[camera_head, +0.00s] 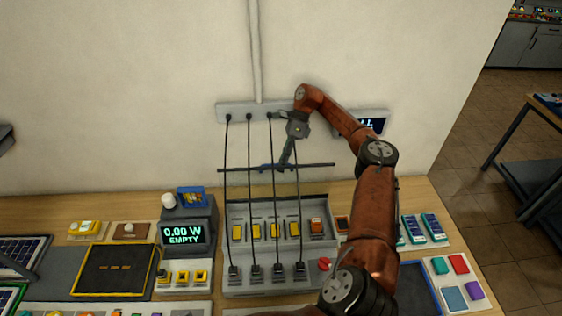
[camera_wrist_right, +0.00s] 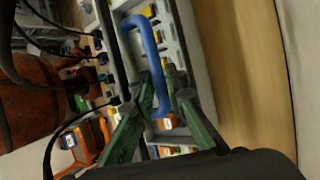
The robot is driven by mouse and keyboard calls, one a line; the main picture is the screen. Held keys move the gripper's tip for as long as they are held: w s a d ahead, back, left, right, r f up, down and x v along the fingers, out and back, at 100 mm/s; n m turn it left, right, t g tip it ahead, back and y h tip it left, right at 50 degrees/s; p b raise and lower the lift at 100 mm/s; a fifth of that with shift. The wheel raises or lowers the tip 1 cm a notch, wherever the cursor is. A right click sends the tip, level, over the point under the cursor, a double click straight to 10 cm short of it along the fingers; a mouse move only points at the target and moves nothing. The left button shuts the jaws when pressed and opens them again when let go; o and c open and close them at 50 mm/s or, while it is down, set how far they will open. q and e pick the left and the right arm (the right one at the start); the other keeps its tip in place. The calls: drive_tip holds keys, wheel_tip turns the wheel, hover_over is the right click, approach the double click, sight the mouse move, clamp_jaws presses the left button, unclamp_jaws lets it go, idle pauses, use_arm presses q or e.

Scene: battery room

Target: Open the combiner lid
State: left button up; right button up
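The combiner (camera_head: 232,277) is a grey box on the bench with a row of yellow switches and one orange one. A dark bar (camera_head: 315,165), which looks like the lid's edge, stands raised above and behind the box. The bar bears a blue handle (camera_head: 266,167). The lid's panel is hard to make out. My right gripper (camera_head: 284,161) is at this handle. In the right wrist view the blue handle (camera_wrist_right: 144,36) runs between the green fingers (camera_wrist_right: 161,88), which close in on it from both sides. My left gripper is out of view.
Several black cables hang from a wall strip (camera_head: 232,111) down to the box's front. A display (camera_head: 184,236) reading "0.00 W EMPTY" stands to its left. A red knob (camera_head: 324,264) is at its right. Coloured blocks (camera_head: 458,264) lie on the right of the bench.

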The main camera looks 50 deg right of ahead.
drive_tip(key=o, duration=0.3)
drive_tip(key=shift+w+d, duration=0.2)
drive_tip(key=shift+a+r, duration=0.15)
drive_tip(key=shift+r, duration=0.2)
wheel_tip(320, 180, up, 10)
drive_tip(key=shift+s+f, duration=0.1)
idle(0.4)
